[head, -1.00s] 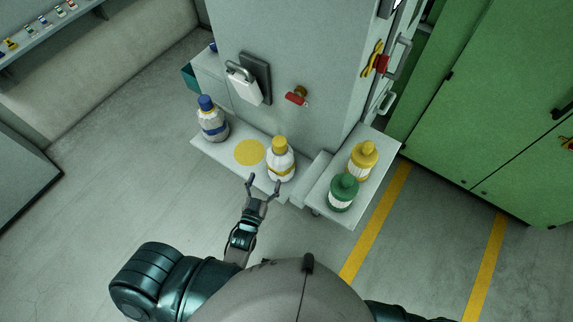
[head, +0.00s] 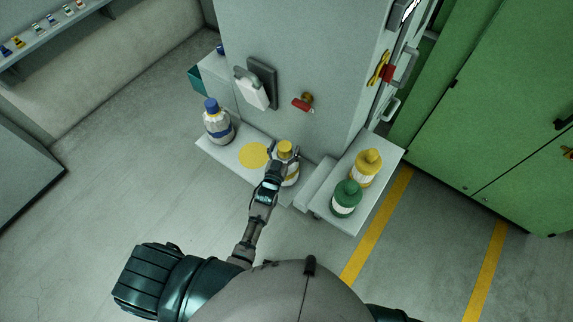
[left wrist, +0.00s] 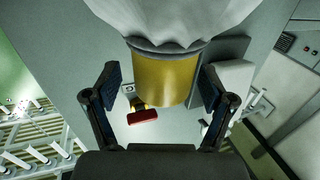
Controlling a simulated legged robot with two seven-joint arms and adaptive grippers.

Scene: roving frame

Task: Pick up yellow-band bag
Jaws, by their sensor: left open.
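The yellow-band bag (head: 291,173) is white with a yellow cap and stands on the low white shelf (head: 235,157). In the left wrist view its yellow cap (left wrist: 165,80) and part of its white body (left wrist: 170,22) fill the upper middle. My left gripper (head: 283,151) is open around the bag's top, and its hand hides part of the bag. In the left wrist view the two fingers (left wrist: 158,92) stand on either side of the cap, with gaps to both sides. My right gripper is not in view.
A yellow bottle (head: 365,168) and a green bottle (head: 346,199) stand on the right shelf.

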